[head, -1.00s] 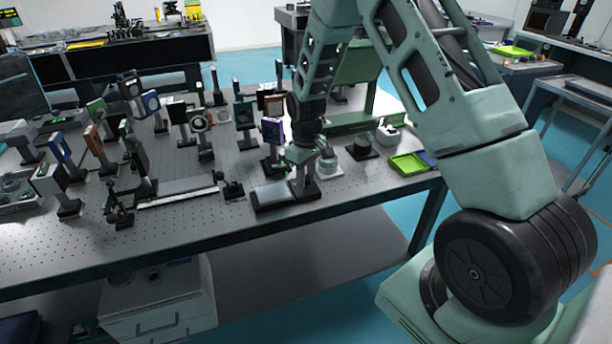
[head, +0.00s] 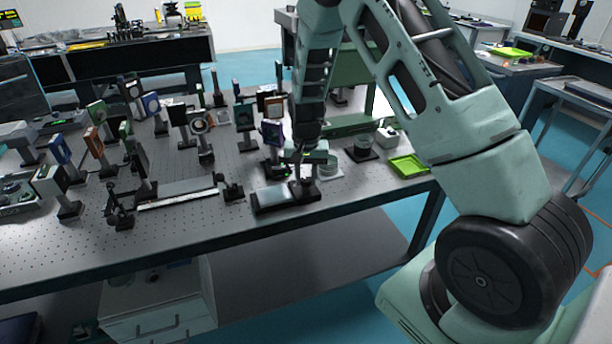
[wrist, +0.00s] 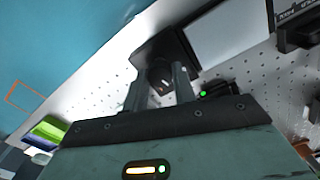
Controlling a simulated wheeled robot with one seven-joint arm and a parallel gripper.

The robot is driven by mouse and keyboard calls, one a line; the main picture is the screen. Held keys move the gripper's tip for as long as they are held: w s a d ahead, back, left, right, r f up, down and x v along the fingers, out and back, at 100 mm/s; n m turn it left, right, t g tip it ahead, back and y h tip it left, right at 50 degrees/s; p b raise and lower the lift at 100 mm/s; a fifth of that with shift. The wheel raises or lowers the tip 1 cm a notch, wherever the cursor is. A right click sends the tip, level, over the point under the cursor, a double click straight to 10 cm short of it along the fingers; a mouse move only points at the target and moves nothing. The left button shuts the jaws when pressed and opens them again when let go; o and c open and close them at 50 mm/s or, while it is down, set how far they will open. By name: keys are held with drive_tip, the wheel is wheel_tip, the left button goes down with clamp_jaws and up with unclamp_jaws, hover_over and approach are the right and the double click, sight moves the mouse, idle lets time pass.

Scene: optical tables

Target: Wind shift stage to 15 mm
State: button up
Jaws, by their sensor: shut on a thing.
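The shift stage (head: 273,198) is a low dark unit with a pale grey top plate, near the front edge of the optical table. Its plate (wrist: 228,35) also shows at the top of the wrist view. My gripper (head: 307,172) points down at the stage's right end. In the wrist view, its two fingers (wrist: 164,82) are shut on a dark knob (wrist: 160,76) at the stage's end. The knob is partly hidden between the fingers. I cannot read any scale or position value.
Several optics on posts stand behind and left, including a purple-framed one (head: 272,132) close behind my gripper. A long rail (head: 178,194) lies left of the stage. A green tray (head: 408,166) is to the right. The table's front edge is close.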

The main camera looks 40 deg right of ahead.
sight(306, 180)
drive_tip(key=shift+m, duration=0.7)
drive_tip(key=o, duration=1)
wheel_tip(306, 180, up, 18)
drive_tip(key=b, duration=0.2)
drive_tip(key=shift+f, duration=0.25)
drive_tip(key=shift+a, duration=0.1)
